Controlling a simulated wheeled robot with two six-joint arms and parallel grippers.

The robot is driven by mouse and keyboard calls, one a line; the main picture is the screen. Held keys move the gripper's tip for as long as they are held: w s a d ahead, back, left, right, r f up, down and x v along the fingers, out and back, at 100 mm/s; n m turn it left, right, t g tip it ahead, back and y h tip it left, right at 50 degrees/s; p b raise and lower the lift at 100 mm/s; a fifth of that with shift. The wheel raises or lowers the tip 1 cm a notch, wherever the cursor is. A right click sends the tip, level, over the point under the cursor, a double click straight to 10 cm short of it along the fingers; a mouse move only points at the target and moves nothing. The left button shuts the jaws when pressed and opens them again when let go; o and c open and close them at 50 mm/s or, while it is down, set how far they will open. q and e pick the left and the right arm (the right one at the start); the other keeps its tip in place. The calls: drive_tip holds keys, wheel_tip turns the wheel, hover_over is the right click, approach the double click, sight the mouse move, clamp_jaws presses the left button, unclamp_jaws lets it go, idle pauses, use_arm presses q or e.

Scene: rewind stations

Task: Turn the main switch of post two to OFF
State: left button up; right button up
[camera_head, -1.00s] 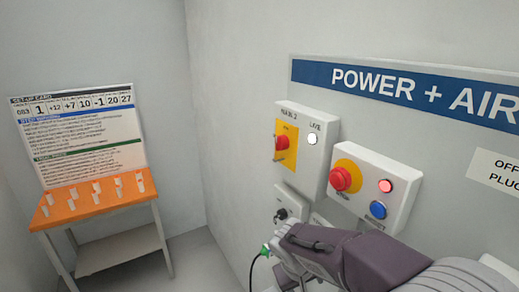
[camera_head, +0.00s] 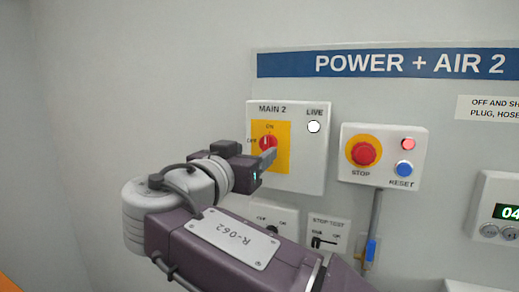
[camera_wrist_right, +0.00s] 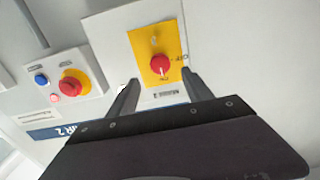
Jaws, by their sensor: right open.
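The MAIN 2 box (camera_head: 312,165) is on the wall panel, with a yellow plate and the red main switch knob (camera_head: 268,143). The knob's handle looks upright, towards the ON label above it; OFF is at its left. The white LIVE lamp (camera_head: 314,127) looks lit. My right gripper (camera_head: 268,160) is open just in front of the knob and covers the plate's lower left. In the right wrist view, the red knob (camera_wrist_right: 160,67) shows between the two spread fingers (camera_wrist_right: 160,78), slightly beyond their tips; I cannot tell any contact. My left gripper is out of view.
Right of it is a box with a red STOP button (camera_head: 364,153), a red lamp (camera_head: 408,144) and a blue RESET button (camera_head: 404,169). Small switch boxes (camera_head: 328,236) sit below, partly behind my arm. A gauge box (camera_head: 499,218) is at the right. The left wall is bare.

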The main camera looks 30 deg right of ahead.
sight(265, 144)
drive_tip(key=p+x, duration=0.1)
drive_tip(key=x, duration=0.6)
drive_tip(key=shift+w+d+p, duration=0.1)
drive_tip(key=shift+w+p, duration=0.05)
drive_tip(key=shift+p, duration=0.2)
drive_tip(key=c, duration=0.3)
clamp_jaws()
